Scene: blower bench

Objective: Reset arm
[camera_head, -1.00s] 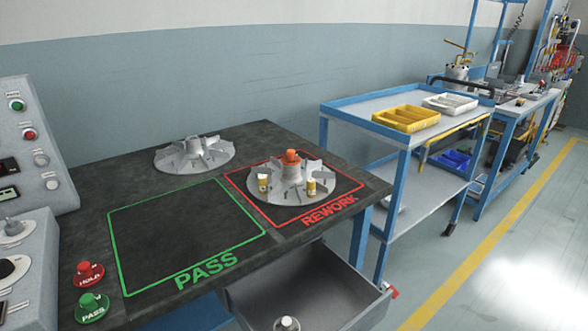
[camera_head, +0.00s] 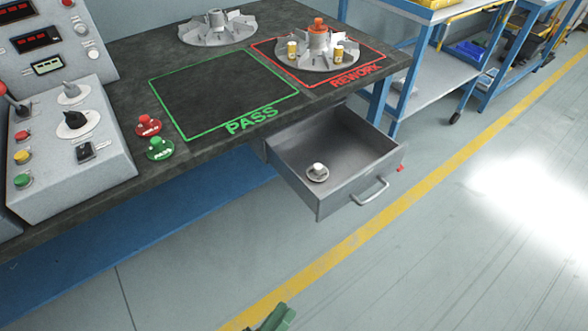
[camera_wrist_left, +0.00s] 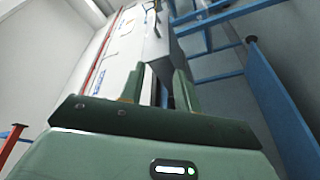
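My left gripper (camera_head: 274,318) shows only as a green tip at the bottom edge of the head view, over the floor and well in front of the bench. In the left wrist view its two green fingers (camera_wrist_left: 165,88) stand apart with a gap between them, and nothing is held there. The rest of the left arm is out of the head view. My right gripper is in neither view.
The dark bench (camera_head: 120,85) holds an impeller (camera_head: 217,30) at the back and another (camera_head: 318,50) on the REWORK square. The PASS square (camera_head: 220,90) is empty. An open drawer (camera_head: 362,170) juts out, with a small white-topped part (camera_head: 317,171) inside. The floor in front is clear.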

